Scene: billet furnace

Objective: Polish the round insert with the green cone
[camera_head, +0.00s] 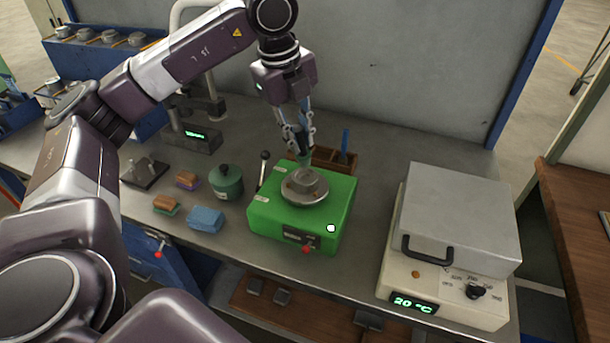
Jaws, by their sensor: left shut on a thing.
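A green box-shaped machine (335,215) stands on the metal bench, with a lever at its left and a red knob in front. A grey round insert (304,190) sits on its top. My left gripper (304,148) points down just behind and above the insert, shut on a small greenish piece, the green cone (304,158). The cone's lower end is close to the insert; I cannot tell whether they touch. The fingers hide part of the cone. My right gripper is not in view.
A green lidded jar (226,182), a blue block (206,219) and small two-coloured blocks (166,204) lie left of the machine. A brown wooden holder (335,160) stands behind it. A white furnace reading 20 °C (450,240) stands at right.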

